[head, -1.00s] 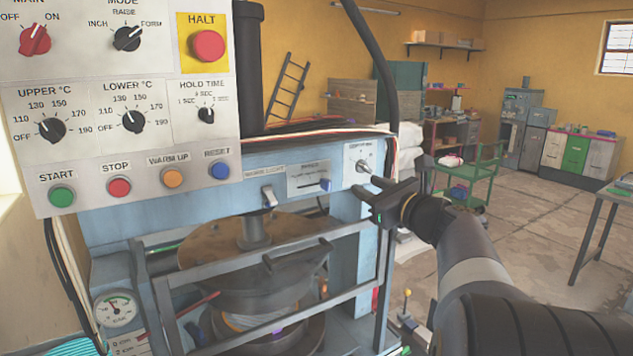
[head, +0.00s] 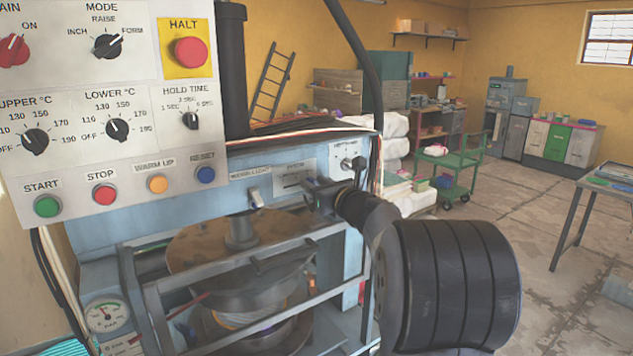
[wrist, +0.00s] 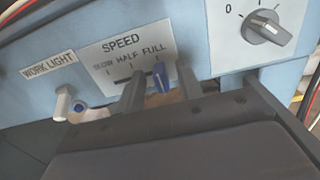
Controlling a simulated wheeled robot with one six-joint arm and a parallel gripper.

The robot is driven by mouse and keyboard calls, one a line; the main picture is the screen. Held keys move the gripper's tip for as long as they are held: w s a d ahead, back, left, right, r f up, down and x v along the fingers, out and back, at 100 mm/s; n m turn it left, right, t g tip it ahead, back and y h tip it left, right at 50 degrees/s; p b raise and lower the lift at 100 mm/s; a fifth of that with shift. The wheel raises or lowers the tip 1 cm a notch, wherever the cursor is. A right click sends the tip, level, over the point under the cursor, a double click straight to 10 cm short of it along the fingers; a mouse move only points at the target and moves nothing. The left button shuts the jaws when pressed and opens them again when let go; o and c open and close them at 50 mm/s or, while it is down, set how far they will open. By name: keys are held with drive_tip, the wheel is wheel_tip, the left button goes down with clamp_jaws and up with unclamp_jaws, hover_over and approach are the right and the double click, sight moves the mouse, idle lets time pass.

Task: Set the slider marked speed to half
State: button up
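The speed panel (wrist: 122,52) on the blue press front carries the marks SLOW, HALF and FULL, left to right. Its blue slider knob (wrist: 161,80) stands at the FULL end in the wrist view. My gripper (wrist: 158,92) is open, with one finger on each side of the knob and a visible gap around it. The left finger lies below the HALF mark. In the head view the speed panel (head: 293,179) shows just left of my gripper (head: 318,194), which hides the knob.
The work light switch (wrist: 63,103) is left of the speed panel. A rotary selector (wrist: 268,27) is to its right. The control box (head: 100,110) with dials and buttons overhangs at left. A metal guard frame (head: 215,265) stands below. A black hose (head: 368,70) hangs near my arm.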

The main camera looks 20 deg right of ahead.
drive_tip(key=shift+c, duration=0.5)
clamp_jaws()
